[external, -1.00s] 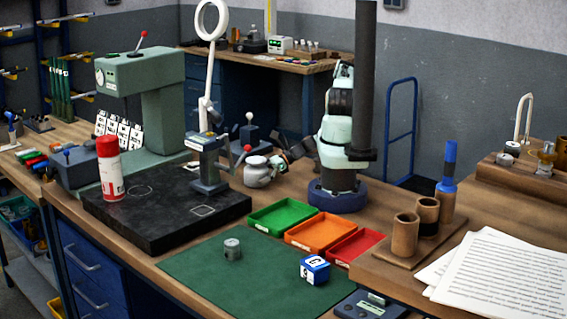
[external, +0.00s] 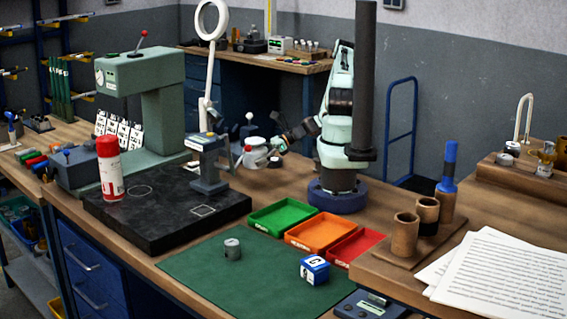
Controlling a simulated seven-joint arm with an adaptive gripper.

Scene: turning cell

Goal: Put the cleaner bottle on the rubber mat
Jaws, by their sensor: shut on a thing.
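A squat white bottle (external: 256,157) shows behind the blue-grey stand, partly hidden by it. My gripper (external: 274,147) reaches left from my arm and is shut on this bottle at its right side, above the bench. The fingers are small and dark here. The green rubber mat (external: 190,267) lies flat at the front of the bench, in front of and below my gripper. A red-and-white can with a red cap (external: 109,172) stands upright on the black plate at left, apart from my gripper. I cannot read its label.
The blue-grey stand (external: 209,165) is on the black plate (external: 150,232), between bottle and camera. Green (external: 281,229), orange (external: 312,248) and red (external: 353,258) trays border the mat. A grey cylinder (external: 232,249) and a blue-white block (external: 314,270) occupy it; its left part is clear.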

